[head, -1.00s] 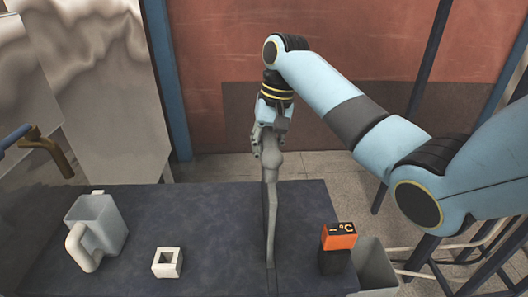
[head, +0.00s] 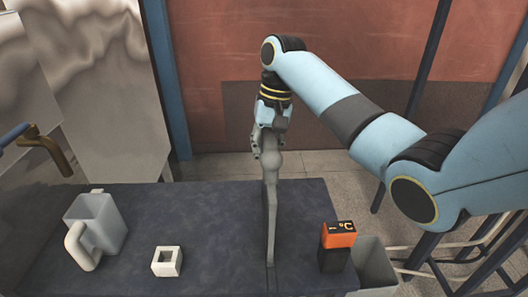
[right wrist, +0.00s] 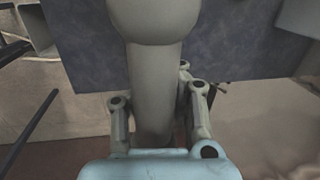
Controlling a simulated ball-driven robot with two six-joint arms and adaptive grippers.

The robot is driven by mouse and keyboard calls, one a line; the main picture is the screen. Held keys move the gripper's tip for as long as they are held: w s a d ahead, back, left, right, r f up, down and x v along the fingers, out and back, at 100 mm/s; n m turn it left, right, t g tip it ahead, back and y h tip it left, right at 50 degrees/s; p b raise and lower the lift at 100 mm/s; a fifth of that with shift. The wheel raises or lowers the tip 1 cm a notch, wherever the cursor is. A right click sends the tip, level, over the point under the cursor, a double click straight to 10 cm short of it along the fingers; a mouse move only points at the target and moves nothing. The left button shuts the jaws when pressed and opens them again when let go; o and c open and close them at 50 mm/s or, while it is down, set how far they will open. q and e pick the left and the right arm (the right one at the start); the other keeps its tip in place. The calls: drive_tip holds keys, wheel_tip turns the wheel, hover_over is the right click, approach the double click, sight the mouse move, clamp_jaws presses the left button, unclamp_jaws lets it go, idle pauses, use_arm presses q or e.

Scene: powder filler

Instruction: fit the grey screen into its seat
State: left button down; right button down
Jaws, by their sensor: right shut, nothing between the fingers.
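The grey screen (head: 271,222) stands upright on the dark table, seen almost edge-on, with a rounded grey knob at its top. A thin dark line (head: 270,281) runs from its near end toward the table's front; I cannot tell whether this is the seat. My right gripper (head: 267,150) points down at the knob, from behind it in the head view. It is shut with nothing held. In the right wrist view the screen's thick grey upper part (right wrist: 155,70) fills the middle, close to the finger links, and hides the fingertips. My left gripper is not in view.
On the dark table (head: 210,215) are a pale jug (head: 98,220) and a white square ring (head: 167,262) at left. A black block with an orange top (head: 338,238) and a grey bin (head: 372,266) are at right. A brass tap (head: 48,148) juts in from the left.

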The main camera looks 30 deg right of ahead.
drive_tip(key=shift+f+b, duration=0.4)
drive_tip(key=shift+f, duration=0.75)
drive_tip(key=shift+r, duration=0.15)
drive_tip(key=shift+r+p, duration=0.55)
drive_tip(key=shift+r, duration=0.55)
drive_tip(key=shift+s+a+g+y, duration=0.3)
drive_tip(key=shift+g+y, duration=0.1)
drive_tip(key=shift+g, duration=0.2)
drive_tip(key=shift+w+d, duration=0.1)
drive_tip(key=shift+w, duration=0.1)
drive_tip(key=shift+w+d, duration=0.15)
drive_tip(key=shift+w, duration=0.1)
idle(0.6)
